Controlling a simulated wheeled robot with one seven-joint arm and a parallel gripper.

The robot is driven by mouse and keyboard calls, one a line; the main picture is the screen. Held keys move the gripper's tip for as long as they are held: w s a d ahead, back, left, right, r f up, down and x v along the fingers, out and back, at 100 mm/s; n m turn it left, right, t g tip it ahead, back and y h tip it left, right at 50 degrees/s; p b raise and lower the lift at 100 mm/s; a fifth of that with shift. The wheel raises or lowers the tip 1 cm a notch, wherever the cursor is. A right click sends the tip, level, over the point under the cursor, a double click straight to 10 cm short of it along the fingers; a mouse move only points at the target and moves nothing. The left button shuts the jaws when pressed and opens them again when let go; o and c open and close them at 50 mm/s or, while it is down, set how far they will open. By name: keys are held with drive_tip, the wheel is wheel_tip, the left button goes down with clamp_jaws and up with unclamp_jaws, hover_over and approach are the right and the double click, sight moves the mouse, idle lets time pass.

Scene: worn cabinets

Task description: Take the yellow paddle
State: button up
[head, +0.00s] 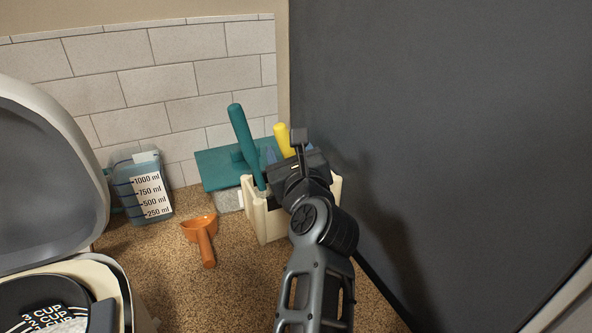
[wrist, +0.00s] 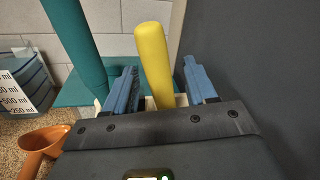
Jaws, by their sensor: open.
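The yellow paddle (head: 284,141) stands in a cream holder (head: 263,220) in the corner, its handle pointing up. Only its handle shows; its lower part is hidden by my gripper and the holder. My gripper (head: 284,153) is over the holder. In the wrist view the yellow paddle (wrist: 154,62) rises between the two blue fingers of my gripper (wrist: 164,84), which are spread apart. Gaps show on both sides of the handle, the one on the right wider. Nothing is gripped.
A teal-handled tool (head: 243,143) stands in the same holder, left of my gripper. A dark panel (head: 440,130) rises close on the right. An orange scoop (head: 203,238) and measuring jug (head: 143,190) stand left.

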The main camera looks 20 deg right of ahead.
drive_tip(key=shift+w+d, duration=0.15)
drive_tip(key=shift+w, duration=0.5)
drive_tip(key=c, duration=1)
drive_tip(key=shift+c, duration=0.2)
